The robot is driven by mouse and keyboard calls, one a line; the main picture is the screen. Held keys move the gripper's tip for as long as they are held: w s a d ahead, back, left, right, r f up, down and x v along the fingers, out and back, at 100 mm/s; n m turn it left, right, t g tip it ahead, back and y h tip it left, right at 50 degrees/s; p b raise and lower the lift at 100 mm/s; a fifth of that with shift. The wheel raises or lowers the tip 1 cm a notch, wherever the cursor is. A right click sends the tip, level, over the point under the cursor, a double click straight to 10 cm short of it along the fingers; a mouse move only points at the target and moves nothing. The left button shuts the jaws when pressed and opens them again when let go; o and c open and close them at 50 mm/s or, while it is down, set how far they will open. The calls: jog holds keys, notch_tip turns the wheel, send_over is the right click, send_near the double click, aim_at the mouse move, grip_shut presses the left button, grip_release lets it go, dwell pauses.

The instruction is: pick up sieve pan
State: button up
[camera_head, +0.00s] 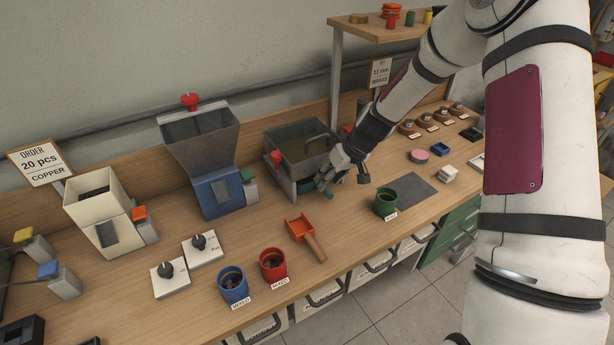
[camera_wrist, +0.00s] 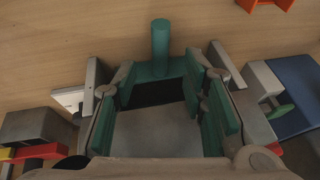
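The sieve pan appears to be the teal-handled piece at the front of a grey open-topped tank (camera_head: 300,150). In the head view a bit of teal (camera_head: 324,182) shows beside my gripper (camera_head: 348,170), which covers much of it. In the wrist view the pan's round teal handle (camera_wrist: 160,45) stands centred beyond my gripper (camera_wrist: 160,95). My fingers are spread wide, with a dark gap and a grey surface between them. Teal parts line both fingers' sides; I cannot tell whether they touch the pan.
A blue-based hopper (camera_head: 218,190) stands left of the tank. A green cup (camera_head: 386,202) stands to the right, on the near side. An orange scoop (camera_head: 303,232) and red (camera_head: 273,265) and blue (camera_head: 233,285) cups line the front. A shelf (camera_head: 375,30) overhangs behind.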

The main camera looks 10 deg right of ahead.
jog(key=x, duration=0.4)
jog(key=shift+s+f, duration=0.1)
jog(key=shift+f, duration=0.15)
grip_shut()
jog(key=shift+r, duration=0.15)
